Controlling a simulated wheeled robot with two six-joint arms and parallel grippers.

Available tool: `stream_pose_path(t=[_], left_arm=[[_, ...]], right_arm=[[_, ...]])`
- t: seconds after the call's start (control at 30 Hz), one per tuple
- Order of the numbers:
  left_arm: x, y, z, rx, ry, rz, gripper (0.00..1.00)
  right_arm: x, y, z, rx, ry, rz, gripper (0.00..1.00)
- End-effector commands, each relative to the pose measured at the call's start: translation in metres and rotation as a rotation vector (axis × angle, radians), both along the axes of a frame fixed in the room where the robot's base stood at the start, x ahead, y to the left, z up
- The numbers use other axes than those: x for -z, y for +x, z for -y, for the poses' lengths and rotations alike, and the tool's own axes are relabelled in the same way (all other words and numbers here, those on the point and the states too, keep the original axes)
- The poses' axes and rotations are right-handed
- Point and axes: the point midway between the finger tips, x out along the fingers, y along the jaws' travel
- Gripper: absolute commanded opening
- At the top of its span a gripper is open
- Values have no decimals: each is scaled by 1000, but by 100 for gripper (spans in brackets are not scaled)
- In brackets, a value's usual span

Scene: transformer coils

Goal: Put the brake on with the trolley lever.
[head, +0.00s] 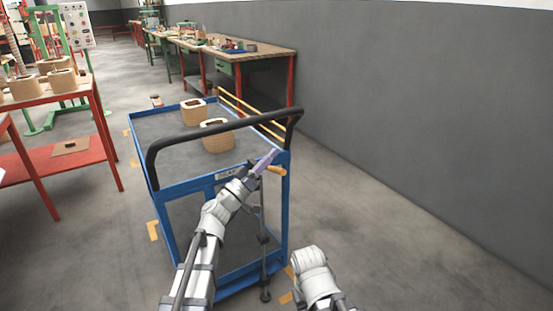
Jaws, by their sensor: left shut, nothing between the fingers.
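The blue trolley (288,215) stands in front of me, with a black push handle (215,132) across its near end. An orange grip (277,171), which looks like the end of the lever, sticks out at the trolley's near right corner. A dark upright rod (263,240) runs down below it to a foot near the floor. My left gripper (266,159) is shut and empty, just above and left of the orange grip. I cannot tell whether they touch. My right arm shows at the bottom, but its gripper is not visible.
Two wound coils (217,140) (194,115) stand on the trolley's top. A red table (62,160) with more coils is at the left. Workbenches (240,55) line the grey wall behind. The floor right of the trolley is clear.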

Motion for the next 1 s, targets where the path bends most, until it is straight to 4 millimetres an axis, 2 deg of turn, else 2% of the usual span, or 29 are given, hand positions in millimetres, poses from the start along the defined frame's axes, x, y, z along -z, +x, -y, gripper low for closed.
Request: stream_pose_path(t=[0.03, 0.2, 0.4, 0.6, 0.87, 1.0], left_arm=[[13, -11, -7, -3, 1, 1, 0], [26, -30, -27, -4, 0, 0, 0], [39, -51, -47, -3, 1, 1, 0], [44, -61, -58, -2, -1, 0, 0], [46, -63, -57, 8, 7, -6, 0], [69, -72, -31, 88, 90, -78, 0]], right_arm=[[13, 0, 0, -1, 1, 0, 0], [26, 0, -1, -4, 2, 0, 0], [39, 0, -1, -7, 5, 0, 0], [45, 0, -1, -9, 6, 0, 0], [45, 0, -2, -9, 7, 0, 0], [45, 0, -2, -9, 7, 0, 0]])
